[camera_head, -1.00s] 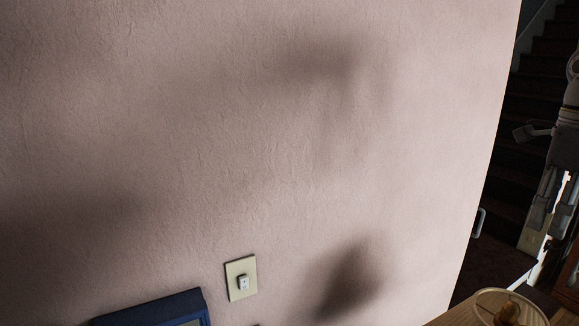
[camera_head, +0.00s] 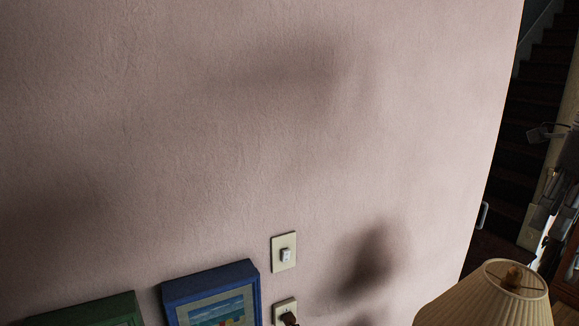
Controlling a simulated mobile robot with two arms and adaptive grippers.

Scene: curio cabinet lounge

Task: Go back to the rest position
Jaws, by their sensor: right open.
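My right gripper (camera_head: 549,228) is at the right edge, its arm partly cut off by the frame. My left gripper is not in view.
A pink textured wall (camera_head: 250,130) fills most of the view, with blurred shadows on it. A light switch (camera_head: 284,252), a second plate (camera_head: 284,309), a blue-framed picture (camera_head: 210,285) and a green-framed one (camera_head: 90,314) sit low. Dark stairs (camera_head: 530,110) rise at right.

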